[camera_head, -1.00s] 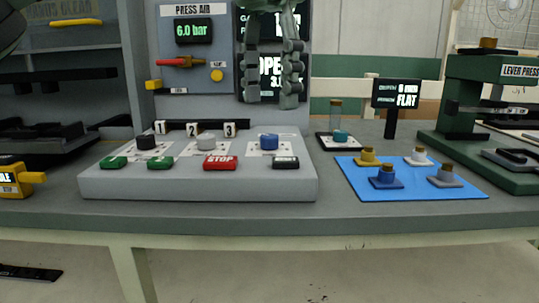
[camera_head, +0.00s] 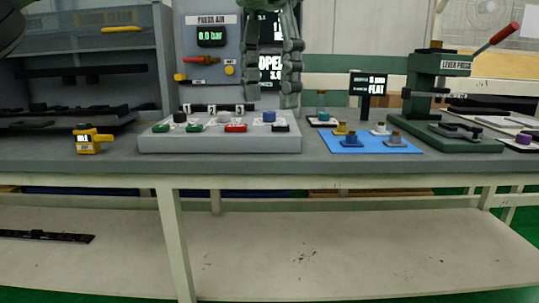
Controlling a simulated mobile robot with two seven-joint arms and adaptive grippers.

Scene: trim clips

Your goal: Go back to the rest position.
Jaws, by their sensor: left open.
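My left gripper (camera_head: 271,88) hangs from the top of the camera_head view, fingers pointing down and apart. It is open, with nothing between the fingers. In the picture it covers part of the dark display (camera_head: 270,65) behind it. It appears clear of the bench (camera_head: 330,166), which stands some way off. My right gripper is not in view.
A grey control box (camera_head: 220,146) with knobs and buttons sits on the bench. A yellow device (camera_head: 91,139) stands left of it. A blue mat (camera_head: 375,148) with several pieces and a green lever press (camera_head: 425,90) are to the right. The lower shelf (camera_head: 330,250) is mostly bare.

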